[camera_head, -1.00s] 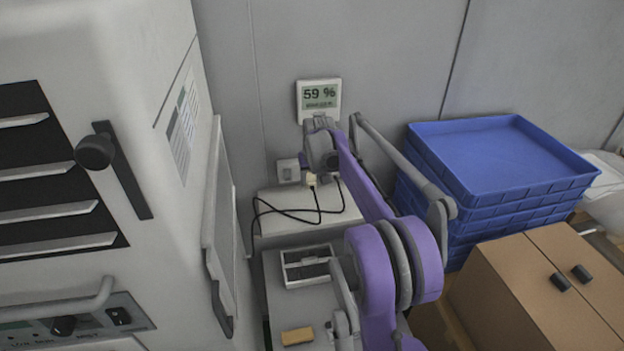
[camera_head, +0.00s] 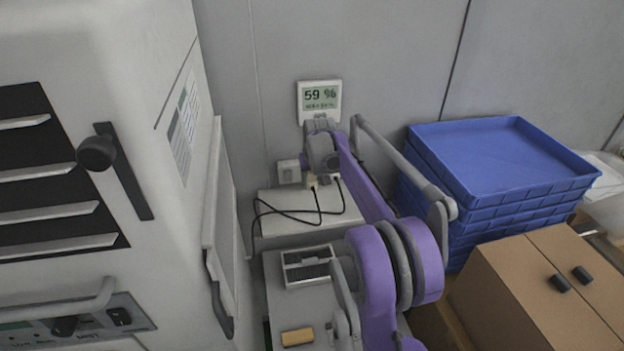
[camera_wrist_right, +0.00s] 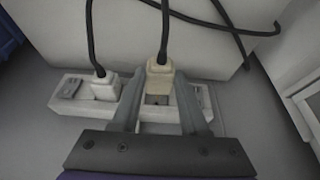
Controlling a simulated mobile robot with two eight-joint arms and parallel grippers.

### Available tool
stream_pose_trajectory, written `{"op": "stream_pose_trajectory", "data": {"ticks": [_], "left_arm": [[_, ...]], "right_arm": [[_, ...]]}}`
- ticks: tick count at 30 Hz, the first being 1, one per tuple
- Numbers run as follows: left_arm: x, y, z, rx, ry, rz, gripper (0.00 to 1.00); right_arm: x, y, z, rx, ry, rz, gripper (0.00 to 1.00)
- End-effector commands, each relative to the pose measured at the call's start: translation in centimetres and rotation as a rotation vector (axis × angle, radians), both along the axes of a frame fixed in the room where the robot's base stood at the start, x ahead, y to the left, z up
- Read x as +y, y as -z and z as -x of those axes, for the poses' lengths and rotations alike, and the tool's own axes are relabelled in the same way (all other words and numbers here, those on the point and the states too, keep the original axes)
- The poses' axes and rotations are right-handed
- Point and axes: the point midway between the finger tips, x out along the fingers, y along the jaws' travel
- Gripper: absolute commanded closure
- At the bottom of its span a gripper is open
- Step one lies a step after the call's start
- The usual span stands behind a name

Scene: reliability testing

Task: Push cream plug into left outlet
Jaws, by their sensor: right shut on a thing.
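The cream plug (camera_wrist_right: 160,76) is between the two fingers of my right gripper (camera_wrist_right: 158,82), which is shut on it; its black cord runs up in the wrist view. The plug is at the white outlet strip (camera_wrist_right: 68,88). Part of a socket face with dark holes shows beside it, and I cannot tell how far the plug is in. A white plug (camera_wrist_right: 105,85) sits in the strip to its left in the wrist view. In the head view the cream plug (camera_head: 312,183) shows below my right gripper (camera_head: 318,170), and the strip's left end (camera_head: 289,171) is on the wall. My left gripper is out of view.
Black cords (camera_head: 290,217) lie across a white box (camera_head: 275,208) below the strip. A humidity display (camera_head: 320,97) hangs above. Stacked blue trays (camera_head: 492,155) and cardboard boxes (camera_head: 530,290) stand right; a large white machine (camera_head: 120,45) stands left.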

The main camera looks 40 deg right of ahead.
Motion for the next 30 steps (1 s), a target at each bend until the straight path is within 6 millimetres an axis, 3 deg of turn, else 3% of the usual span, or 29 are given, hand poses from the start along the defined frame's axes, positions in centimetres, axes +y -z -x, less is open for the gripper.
{"op": "stream_pose_trajectory", "data": {"ticks": [30], "left_arm": [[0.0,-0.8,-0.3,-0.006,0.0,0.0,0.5]], "right_arm": [[-0.7,0.0,-1.3,0.0,0.0,0.0,1.0]]}}
